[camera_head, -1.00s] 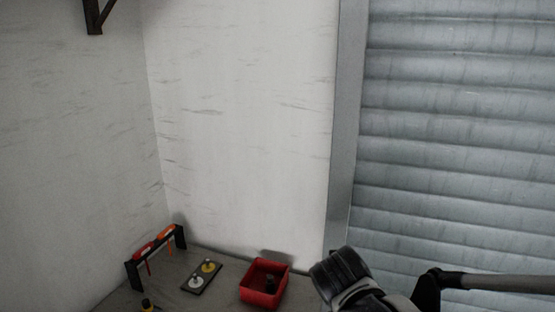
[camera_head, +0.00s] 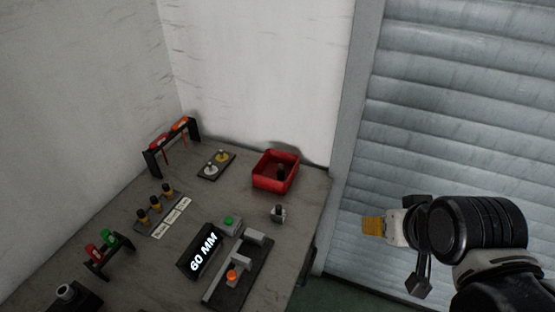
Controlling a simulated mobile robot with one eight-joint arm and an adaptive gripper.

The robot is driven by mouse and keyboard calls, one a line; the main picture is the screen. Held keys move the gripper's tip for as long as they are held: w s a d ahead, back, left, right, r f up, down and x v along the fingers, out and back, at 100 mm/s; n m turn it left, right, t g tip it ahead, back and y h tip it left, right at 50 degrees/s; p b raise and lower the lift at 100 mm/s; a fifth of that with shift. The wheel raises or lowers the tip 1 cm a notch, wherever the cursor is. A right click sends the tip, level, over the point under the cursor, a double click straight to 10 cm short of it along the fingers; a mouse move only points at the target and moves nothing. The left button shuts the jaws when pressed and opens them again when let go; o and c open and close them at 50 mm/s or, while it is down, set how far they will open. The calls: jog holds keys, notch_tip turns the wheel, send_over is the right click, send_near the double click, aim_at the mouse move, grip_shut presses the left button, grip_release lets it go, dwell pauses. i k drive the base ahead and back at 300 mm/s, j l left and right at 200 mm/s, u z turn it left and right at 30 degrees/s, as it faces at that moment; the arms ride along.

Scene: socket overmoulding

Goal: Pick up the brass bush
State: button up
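Three small brass-coloured pieces with dark tops (camera_head: 155,204) stand in a row on a grey rack at the left of the bench, with white labels in front of them. They are too small for me to tell which, if any, is the brass bush. My gripper (camera_head: 385,227) is at the right, off the bench's right edge and in front of the shutter, well apart from these pieces. A yellow-orange block shows at its tip; I cannot tell whether it is part of the gripper or something held. The finger opening is not clear.
On the bench (camera_head: 200,285) are a red bin (camera_head: 257,180) with a dark piece inside, a "60 MM" display (camera_head: 200,252), a fixture (camera_head: 238,278) with an orange knob, a small grey-black piece (camera_head: 278,214), and tool racks (camera_head: 171,147). A grey shutter (camera_head: 450,120) stands at the right.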

aim_at(143, 219)
jog(key=u, duration=1.7)
